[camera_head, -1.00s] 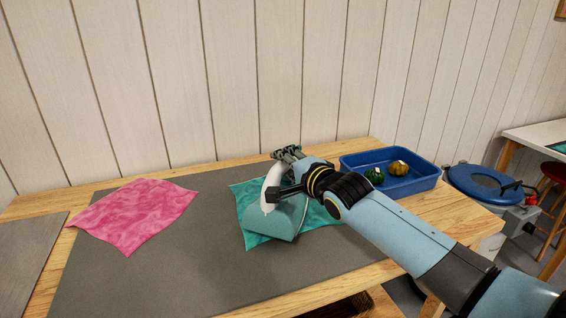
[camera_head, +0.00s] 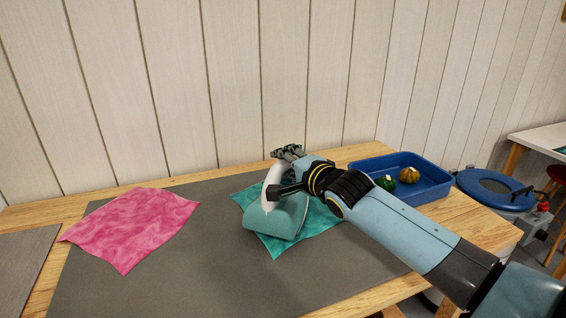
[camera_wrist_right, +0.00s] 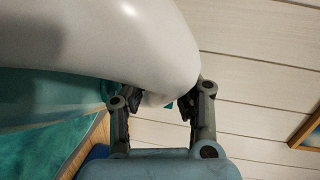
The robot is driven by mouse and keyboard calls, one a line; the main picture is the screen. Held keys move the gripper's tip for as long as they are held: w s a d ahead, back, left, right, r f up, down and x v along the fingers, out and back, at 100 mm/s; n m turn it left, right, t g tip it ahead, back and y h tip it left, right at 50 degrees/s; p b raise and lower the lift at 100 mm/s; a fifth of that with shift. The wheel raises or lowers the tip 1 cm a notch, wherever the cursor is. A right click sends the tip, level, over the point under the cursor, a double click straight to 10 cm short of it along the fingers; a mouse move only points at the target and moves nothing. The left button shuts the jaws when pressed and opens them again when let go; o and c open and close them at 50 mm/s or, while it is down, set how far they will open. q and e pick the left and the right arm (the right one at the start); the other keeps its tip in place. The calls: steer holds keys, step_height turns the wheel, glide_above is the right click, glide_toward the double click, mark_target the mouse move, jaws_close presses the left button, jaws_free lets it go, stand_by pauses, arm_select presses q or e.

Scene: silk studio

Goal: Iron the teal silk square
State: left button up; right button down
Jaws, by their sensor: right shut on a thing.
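The teal silk square (camera_head: 322,222) lies on the grey mat (camera_head: 190,270), partly hidden under the iron and my right arm. The iron (camera_head: 275,219) has a teal body and a white handle, and it stands over the left part of the teal square. I cannot tell whether its sole touches the silk. My right gripper (camera_head: 283,170) is shut on the iron's handle; in the right wrist view the fingers (camera_wrist_right: 160,100) close around the white handle (camera_wrist_right: 120,40). My left gripper is not in view.
A pink silk square (camera_head: 132,228) lies flat on the mat's left side. A blue tray (camera_head: 436,178) with a green and an orange pumpkin-like item stands at the right back. A blue-lidded bin (camera_head: 490,188) stands beyond the table. The mat's front is clear.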

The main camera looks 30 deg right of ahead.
steer(key=shift+w+r, duration=0.15)
steer(key=shift+w, duration=0.1)
steer(key=shift+w+r, duration=0.2)
steer(key=shift+w, duration=0.05)
steer(key=shift+r+p, duration=0.2)
steer(key=shift+p, duration=0.2)
steer(key=shift+r, duration=0.7)
steer(key=shift+s+r+p, duration=0.15)
steer(key=shift+r+p, duration=0.3)
steer(key=shift+p, duration=0.1)
steer(key=shift+r+p, duration=0.35)
arm_select(q)
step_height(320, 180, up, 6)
steer(key=p, duration=0.3)
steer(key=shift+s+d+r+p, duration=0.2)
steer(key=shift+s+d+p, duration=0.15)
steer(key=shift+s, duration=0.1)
arm_select(e)
steer(key=shift+r, duration=2.25)
